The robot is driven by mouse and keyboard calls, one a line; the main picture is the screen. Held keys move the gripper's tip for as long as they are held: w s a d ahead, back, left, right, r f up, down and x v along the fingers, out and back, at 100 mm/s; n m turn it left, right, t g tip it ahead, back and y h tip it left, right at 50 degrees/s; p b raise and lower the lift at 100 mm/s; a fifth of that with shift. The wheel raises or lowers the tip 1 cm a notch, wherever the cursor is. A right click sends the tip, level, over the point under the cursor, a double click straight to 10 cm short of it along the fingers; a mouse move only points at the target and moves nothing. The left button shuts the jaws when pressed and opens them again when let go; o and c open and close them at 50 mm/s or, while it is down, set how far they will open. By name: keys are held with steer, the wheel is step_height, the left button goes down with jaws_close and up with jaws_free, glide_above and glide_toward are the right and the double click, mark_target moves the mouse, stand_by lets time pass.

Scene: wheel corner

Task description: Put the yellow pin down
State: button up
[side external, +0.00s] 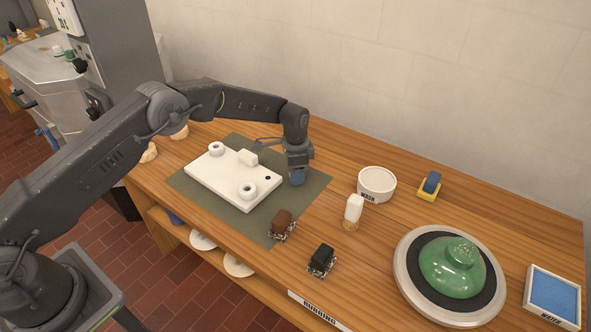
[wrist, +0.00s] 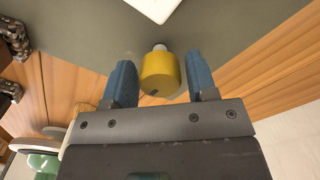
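The yellow pin (wrist: 161,74) shows in the wrist view as a yellow cylinder with a small grey tip at its far end. Over the green mat (side external: 308,189), my gripper (side external: 297,176) points down just right of the white board (side external: 222,178). The pin is hidden behind the fingers in the side view. I cannot tell whether its tip touches the mat.
A brown block (side external: 282,222) and a black block (side external: 322,258) stand in front. A white bottle (side external: 354,207), a wash bowl (side external: 377,184), a green dome on a round wheel (side external: 402,281) and a water tray (side external: 553,296) lie to the right. Bare mat surrounds my gripper's right side.

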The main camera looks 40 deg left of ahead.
steer(key=shift+o, duration=0.9)
step_height(320, 180, up, 13)
steer(key=s+a+r+n+t, duration=0.3)
steer(key=s+r+n, duration=0.1)
steer(key=s+r, duration=1.25)
steer(key=s+a+n+t, duration=0.2)
steer(key=s+n, duration=0.3)
steer(key=s, duration=1.7)
steer(key=shift+t, duration=0.3)
steer(key=shift+s, duration=0.1)
